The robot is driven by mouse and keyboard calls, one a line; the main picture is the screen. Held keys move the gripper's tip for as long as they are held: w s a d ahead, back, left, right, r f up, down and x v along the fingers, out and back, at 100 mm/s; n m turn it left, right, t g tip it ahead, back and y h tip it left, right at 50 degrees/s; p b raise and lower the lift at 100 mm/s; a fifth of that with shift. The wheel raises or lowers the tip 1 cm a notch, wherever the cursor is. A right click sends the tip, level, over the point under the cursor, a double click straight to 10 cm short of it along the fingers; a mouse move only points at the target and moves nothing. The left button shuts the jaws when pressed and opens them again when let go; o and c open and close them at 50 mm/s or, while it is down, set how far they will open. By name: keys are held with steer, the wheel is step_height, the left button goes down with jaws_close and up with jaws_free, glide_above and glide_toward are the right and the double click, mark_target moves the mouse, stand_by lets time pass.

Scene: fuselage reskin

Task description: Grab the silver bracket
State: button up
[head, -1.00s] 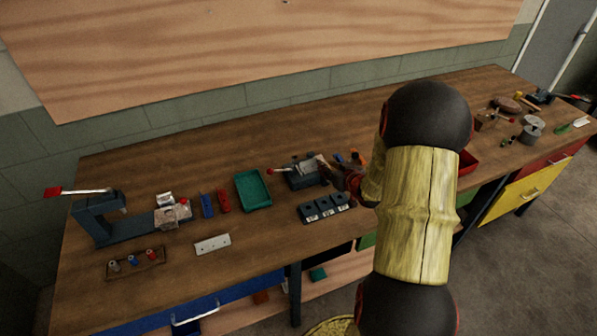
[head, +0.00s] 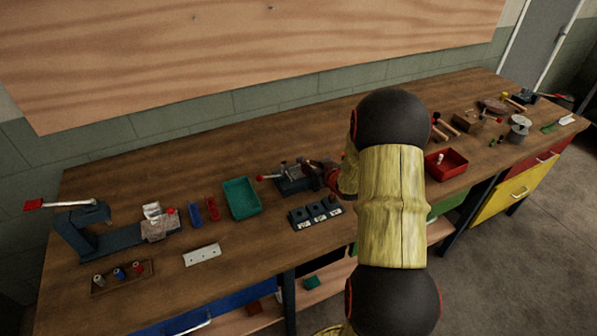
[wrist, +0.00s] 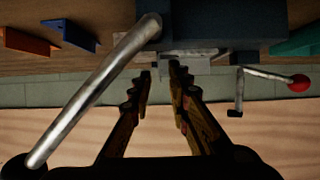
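A pale silver piece, seemingly the bracket (wrist: 188,57), shows in the wrist view at the dark blue vise (wrist: 225,22), just beyond my fingertips. Its full shape is hidden. My gripper (wrist: 160,69) has its two fingers apart, with a narrow empty gap between the tips. I cannot tell whether a tip touches the piece. In the head view the vise (head: 294,184) stands on the bench with my gripper (head: 327,171) at its right side, partly hidden by my arm. A flat pale plate with holes (head: 202,255) lies at the bench's front left.
A silver bar (wrist: 95,90) crosses the wrist view close to my left finger. A red-tipped vise handle (wrist: 270,76) is to the right. A green tray (head: 242,198) and a dark block with several labelled slots (head: 315,214) sit near the vise. A red bin (head: 446,164) lies right of my arm.

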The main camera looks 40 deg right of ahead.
jaws_close()
stand_by(0.5)
